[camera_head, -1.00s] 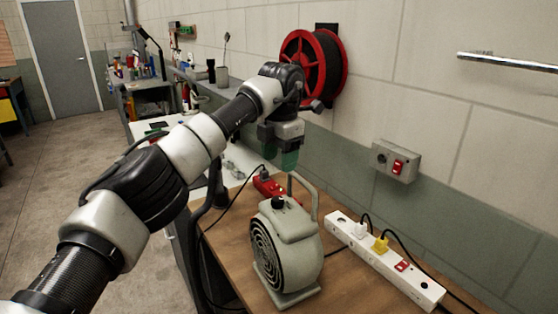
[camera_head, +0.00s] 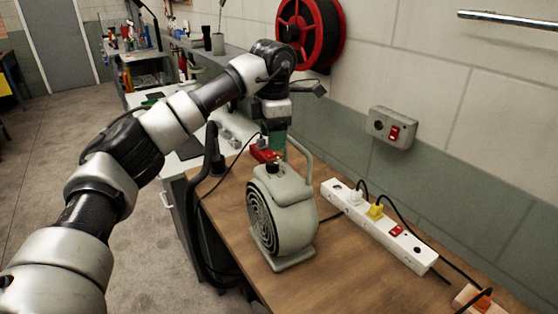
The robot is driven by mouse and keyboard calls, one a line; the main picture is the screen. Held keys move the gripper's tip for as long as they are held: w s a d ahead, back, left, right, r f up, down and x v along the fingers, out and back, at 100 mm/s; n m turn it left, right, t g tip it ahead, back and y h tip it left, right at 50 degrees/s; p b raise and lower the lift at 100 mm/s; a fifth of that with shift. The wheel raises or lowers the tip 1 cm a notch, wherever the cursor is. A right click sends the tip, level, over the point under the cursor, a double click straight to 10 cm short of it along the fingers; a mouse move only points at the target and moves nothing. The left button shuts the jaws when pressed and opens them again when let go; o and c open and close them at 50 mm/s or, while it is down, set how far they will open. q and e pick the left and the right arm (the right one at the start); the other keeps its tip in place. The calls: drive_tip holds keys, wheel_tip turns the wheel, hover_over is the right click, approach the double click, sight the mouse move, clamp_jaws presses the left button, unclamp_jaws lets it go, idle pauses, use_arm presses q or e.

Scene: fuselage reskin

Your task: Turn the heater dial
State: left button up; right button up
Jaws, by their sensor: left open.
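The heater (camera_head: 290,215) is a grey-green unit with a round front grille and a curved handle, standing upright on the wooden bench. Its small dark dial (camera_head: 273,168) sits on top. My left gripper (camera_head: 276,153) has green fingers pointing down, just above the dial in the picture. It is open with nothing seen between the fingers. Whether the fingertips touch the dial or are beside it, I cannot tell. My right gripper is not in view.
A white power strip (camera_head: 385,232) with plugs and cords lies right of the heater on the bench (camera_head: 340,275). A red device (camera_head: 262,154) is behind the heater. A grey switch box (camera_head: 392,128) and a red cable reel (camera_head: 295,28) are on the wall.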

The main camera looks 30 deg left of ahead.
sight(273, 163)
use_arm(q)
wheel_tip(273, 163, down, 8)
drive_tip(key=shift+w+a+r+p, duration=0.15)
drive_tip(key=shift+r+p, duration=0.05)
drive_tip(key=shift+p, duration=0.45)
drive_tip(key=shift+c, duration=0.5)
drive_tip(key=c, duration=0.8)
drive_tip(key=n, duration=0.4)
drive_tip(key=shift+n, duration=0.3)
drive_tip(key=shift+c, duration=0.2)
drive_tip(key=o, duration=0.9)
drive_tip(key=shift+o, duration=0.2)
drive_tip(key=r, duration=0.3)
drive_tip(key=r+b, duration=0.1)
drive_tip(key=r, duration=0.2)
drive_tip(key=r+b, duration=0.1)
drive_tip(key=r, duration=0.2)
drive_tip(key=shift+d+r, duration=0.25)
drive_tip(key=shift+r, duration=0.7)
